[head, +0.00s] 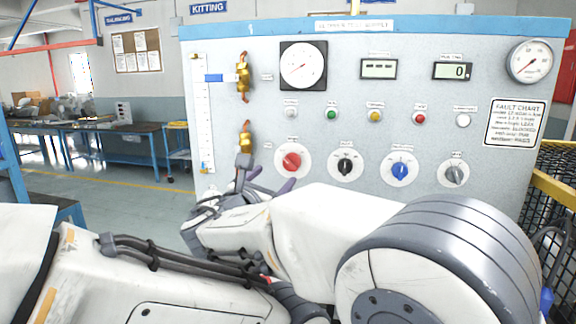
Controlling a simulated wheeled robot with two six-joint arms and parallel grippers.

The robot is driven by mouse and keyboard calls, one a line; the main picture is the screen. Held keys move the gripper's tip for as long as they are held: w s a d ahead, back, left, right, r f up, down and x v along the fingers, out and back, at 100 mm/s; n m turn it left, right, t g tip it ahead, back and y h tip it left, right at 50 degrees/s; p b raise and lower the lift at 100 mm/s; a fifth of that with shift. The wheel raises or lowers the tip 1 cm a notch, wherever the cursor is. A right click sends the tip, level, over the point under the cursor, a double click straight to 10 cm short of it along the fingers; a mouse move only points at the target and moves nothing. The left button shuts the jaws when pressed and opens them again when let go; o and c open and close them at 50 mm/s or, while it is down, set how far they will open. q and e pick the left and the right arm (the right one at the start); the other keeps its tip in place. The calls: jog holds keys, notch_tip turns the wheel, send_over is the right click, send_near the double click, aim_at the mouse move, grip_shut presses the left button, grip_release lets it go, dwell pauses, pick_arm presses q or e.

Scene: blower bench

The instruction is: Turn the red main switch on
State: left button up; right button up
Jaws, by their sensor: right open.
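The red main switch (291,161) is a red rotary knob on a round white plate, at the left of the lower row on the blower panel (330,215). Its exact pointer position is too small to tell. My right gripper (269,183) is open, with purple-grey fingertips, below and to the left of the red knob. It looks empty and apart from the knob; its depth from the panel is hard to judge. My right arm covers the panel's lower part. My left gripper is not in view.
Black (345,167), blue (400,171) and grey (454,173) knobs sit right of the red one. Small coloured lamps, gauges and displays are above. A brass valve (244,138) stands close above my gripper. Yellow-framed mesh (558,200) is at the right.

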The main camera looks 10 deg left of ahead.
aim_at(289, 164)
jog(key=w+p, duration=0.1)
jog(key=w, duration=0.2)
jog(key=w+p, duration=0.1)
jog(key=w, duration=0.1)
jog(key=w+d+p, duration=0.1)
jog(key=w, duration=0.2)
jog(key=shift+w+r, duration=0.1)
jog(key=shift+w, duration=0.85)
